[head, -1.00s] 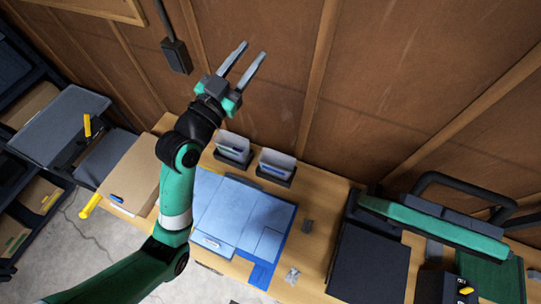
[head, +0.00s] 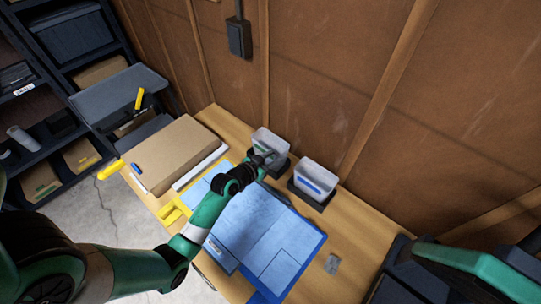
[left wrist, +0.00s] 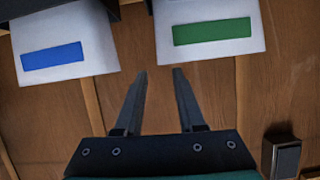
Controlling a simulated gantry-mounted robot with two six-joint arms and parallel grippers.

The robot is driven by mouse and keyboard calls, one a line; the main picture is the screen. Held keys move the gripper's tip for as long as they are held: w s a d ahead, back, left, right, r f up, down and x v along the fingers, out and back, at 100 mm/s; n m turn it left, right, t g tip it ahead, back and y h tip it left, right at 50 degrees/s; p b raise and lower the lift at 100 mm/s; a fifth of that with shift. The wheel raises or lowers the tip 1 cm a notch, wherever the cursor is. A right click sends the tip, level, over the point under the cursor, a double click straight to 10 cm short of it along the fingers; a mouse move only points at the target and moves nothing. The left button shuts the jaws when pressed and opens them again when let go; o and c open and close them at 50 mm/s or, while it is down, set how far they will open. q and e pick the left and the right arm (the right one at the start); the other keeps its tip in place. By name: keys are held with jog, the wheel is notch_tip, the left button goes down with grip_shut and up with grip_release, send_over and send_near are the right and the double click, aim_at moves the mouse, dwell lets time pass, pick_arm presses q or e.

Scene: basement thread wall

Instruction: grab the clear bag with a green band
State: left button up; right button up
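The clear bag with a green band (left wrist: 212,30) shows at the upper right of the left wrist view, its green band facing the camera. In the head view the left of two clear bags (head: 272,139) stands in a black holder, its lower front partly hidden by my left gripper (head: 266,158). In the left wrist view my left gripper (left wrist: 159,72) is open and empty, its fingertips close to the green-banded bag's edge; contact is unclear. A second clear bag with a blue band (left wrist: 60,45) is beside it; the head view also shows it (head: 318,176). My right gripper is out of view.
A wooden wall (head: 330,70) rises close behind the bags. On the bench are a blue mat (head: 275,235), a cardboard box (head: 178,152) and a small grey item (head: 332,263). A black box (head: 239,38) hangs on the wall.

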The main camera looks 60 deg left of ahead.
aim_at(283, 153)
pick_arm(q)
jog(key=b+x, duration=0.1)
jog(key=x, duration=0.4)
jog(key=shift+w+f+b, duration=0.2)
jog(key=shift+w+b, duration=0.1)
jog(key=shift+b, duration=0.05)
jog(key=shift+w+a, duration=0.15)
jog(key=shift+w, duration=0.15)
jog(key=shift+c, duration=0.3)
grip_shut()
dwell(0.6)
